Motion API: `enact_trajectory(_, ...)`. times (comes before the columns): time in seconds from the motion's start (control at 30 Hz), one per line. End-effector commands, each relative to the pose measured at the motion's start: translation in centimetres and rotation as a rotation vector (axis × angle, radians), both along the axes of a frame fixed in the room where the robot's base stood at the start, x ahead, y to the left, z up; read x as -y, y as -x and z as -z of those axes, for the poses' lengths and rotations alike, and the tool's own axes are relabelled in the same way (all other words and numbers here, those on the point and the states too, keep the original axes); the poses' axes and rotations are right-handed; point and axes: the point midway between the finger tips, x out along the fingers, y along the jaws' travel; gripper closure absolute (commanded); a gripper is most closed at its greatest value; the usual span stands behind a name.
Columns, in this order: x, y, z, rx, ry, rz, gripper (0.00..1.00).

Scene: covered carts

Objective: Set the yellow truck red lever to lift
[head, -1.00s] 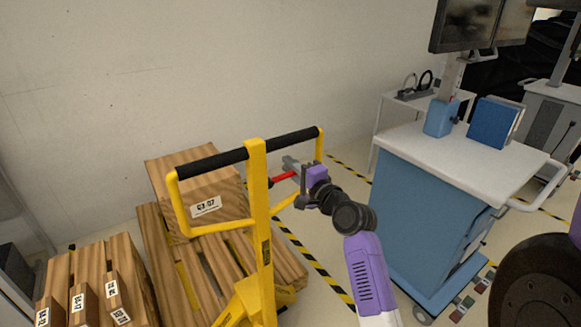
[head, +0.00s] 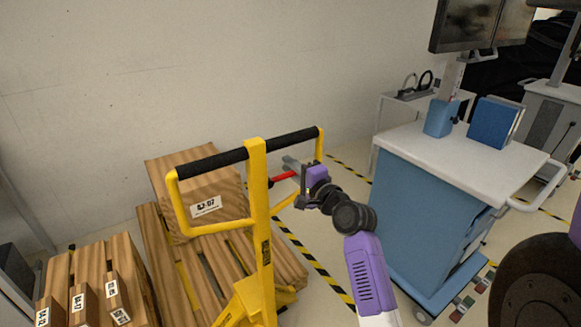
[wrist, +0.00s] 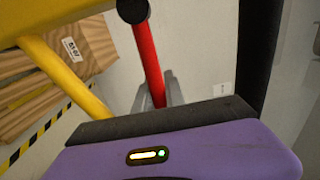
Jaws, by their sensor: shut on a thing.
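The yellow truck (head: 260,215) stands upright at the centre of the head view, with a black-gripped yellow loop handle at its top. Its red lever (head: 284,176) sticks out to the right of the central column, inside the loop. In the wrist view the red lever (wrist: 146,55) runs down from a black knob at the top edge towards the grey fingers. My gripper (head: 297,179) reaches in from the right and is shut on the red lever. The fingers (wrist: 157,98) lie on either side of the lever in the wrist view; their exact contact is partly hidden by my purple gripper body.
A pallet with a wooden box (head: 205,200) is behind the truck. Smaller boxes (head: 80,293) are at lower left. A blue cart with a white top (head: 455,155) stands to the right. Striped floor tape (head: 310,262) crosses the open floor between truck and cart.

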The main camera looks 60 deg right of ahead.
Motion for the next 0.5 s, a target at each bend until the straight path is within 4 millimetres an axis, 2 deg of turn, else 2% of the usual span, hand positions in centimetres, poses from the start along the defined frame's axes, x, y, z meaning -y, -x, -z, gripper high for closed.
enact_trajectory(0.37, -0.06, -0.02, 0.12, 0.001, -0.006, -0.001, 1.00)
enact_trajectory(0.5, -0.22, -0.16, 0.66, 0.038, -0.069, -0.004, 1.00)
